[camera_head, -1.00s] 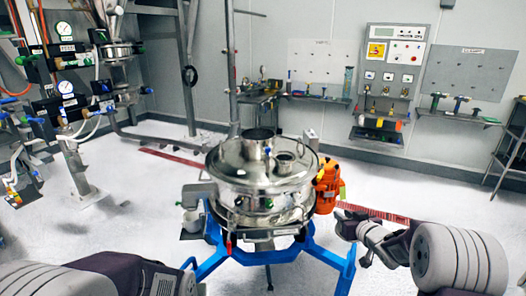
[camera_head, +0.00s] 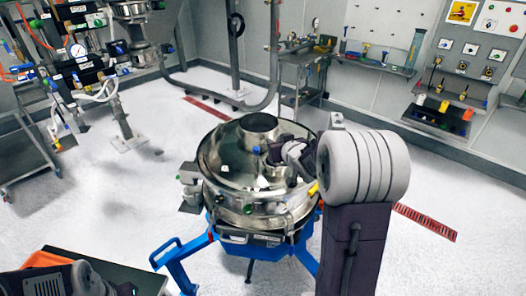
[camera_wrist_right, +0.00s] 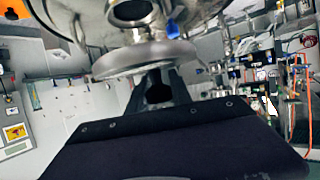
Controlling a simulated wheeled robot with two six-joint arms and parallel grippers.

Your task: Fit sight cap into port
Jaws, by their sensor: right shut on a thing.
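The sifter (camera_head: 225,158) is a shiny steel drum with a domed lid, standing in the middle of the head view. A wide open neck (camera_head: 259,122) rises from its lid. My right gripper (camera_head: 283,152) is over the right part of the lid and hides the smaller port there. In the right wrist view, my right gripper (camera_wrist_right: 160,82) is shut on a round grey disc, the sight cap (camera_wrist_right: 145,59). A round steel opening (camera_wrist_right: 130,12) and a blue knob (camera_wrist_right: 172,28) show just beyond the cap. The cap looks apart from the opening. My left gripper is out of view.
Blue legs (camera_head: 180,262) carry the sifter. A dark table (camera_head: 140,280) with an orange item (camera_head: 42,259) is at the bottom left. A shelf (camera_head: 372,63) and control panel (camera_head: 478,55) stand along the back wall. The floor around is mostly clear.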

